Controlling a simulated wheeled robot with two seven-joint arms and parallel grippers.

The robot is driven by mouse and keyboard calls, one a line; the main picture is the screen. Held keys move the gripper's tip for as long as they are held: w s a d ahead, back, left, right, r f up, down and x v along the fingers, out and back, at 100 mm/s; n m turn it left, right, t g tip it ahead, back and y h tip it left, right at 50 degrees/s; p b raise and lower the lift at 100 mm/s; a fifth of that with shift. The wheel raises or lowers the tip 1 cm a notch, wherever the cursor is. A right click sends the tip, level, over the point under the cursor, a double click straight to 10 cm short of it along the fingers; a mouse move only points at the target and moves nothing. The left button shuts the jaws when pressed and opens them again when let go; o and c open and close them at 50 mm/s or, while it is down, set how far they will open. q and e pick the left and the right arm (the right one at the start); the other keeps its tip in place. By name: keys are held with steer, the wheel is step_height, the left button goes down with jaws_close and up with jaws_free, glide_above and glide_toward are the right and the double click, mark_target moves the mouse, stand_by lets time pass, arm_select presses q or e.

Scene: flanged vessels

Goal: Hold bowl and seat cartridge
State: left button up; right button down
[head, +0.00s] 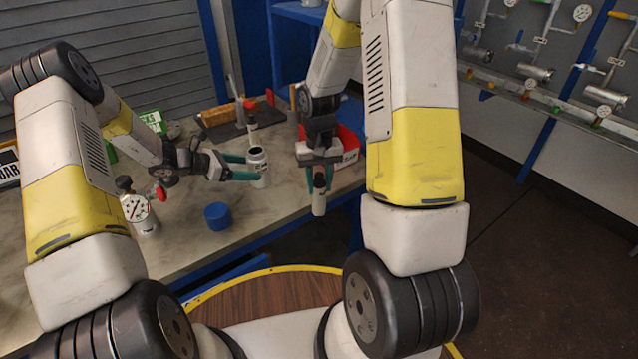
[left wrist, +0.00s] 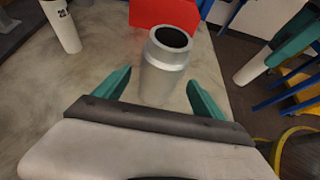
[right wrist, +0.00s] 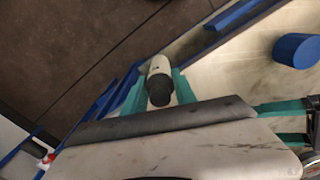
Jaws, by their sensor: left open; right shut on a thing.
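A grey metal bowl, a tall open cylinder (head: 258,164), stands upright on the workbench; it also shows in the left wrist view (left wrist: 167,72). My left gripper (head: 250,166) is open, its teal fingers on either side of the bowl's near part; whether they touch it I cannot tell. My right gripper (head: 319,180) is shut on a white cartridge with a dark top (head: 319,197). It holds the cartridge upright in the air, to the right of the bowl and past the bench's front edge. The cartridge also shows between the fingers in the right wrist view (right wrist: 159,78).
A blue cap (head: 217,216) lies near the bench's front edge. A pressure gauge (head: 138,210) stands at left. A red bin (head: 347,146) is behind my right gripper. A white cylinder (head: 252,128) stands behind the bowl. The bench (head: 185,245) is bare around the blue cap.

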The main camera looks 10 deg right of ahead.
arm_select(q)
steer(key=shift+x, duration=1.75)
steer(key=c, duration=1.1)
